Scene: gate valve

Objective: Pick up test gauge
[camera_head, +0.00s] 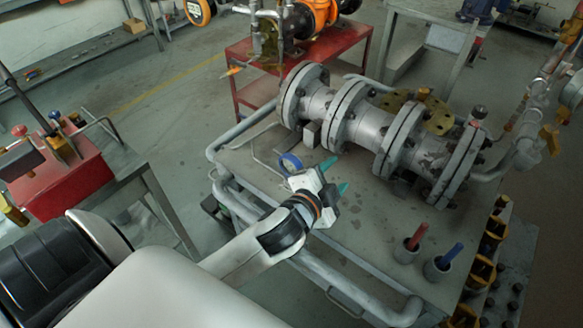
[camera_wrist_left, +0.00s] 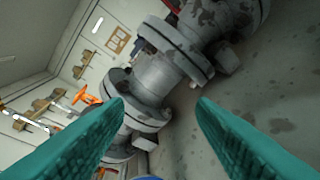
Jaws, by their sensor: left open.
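The test gauge looks to be the small round blue-rimmed dial (camera_head: 291,163) on the grey table, left of the large flanged valve pipe. My left gripper (camera_head: 336,176) is just right of the gauge in the head view, its teal fingers apart and pointing toward the pipe. In the left wrist view the open fingers (camera_wrist_left: 161,103) show nothing between them but pipe and table behind. A sliver of blue (camera_wrist_left: 148,177) at the bottom edge of that view may be the gauge; most of it is cut off. My right gripper is not in view.
The flanged pipe (camera_head: 365,125) lies across the table's back, close ahead of my fingers. Cups with a red handle (camera_head: 416,237) and a blue handle (camera_head: 449,257) stand at the front right. The table (camera_head: 345,240) is bare before them. A red toolbox (camera_head: 65,175) is far left.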

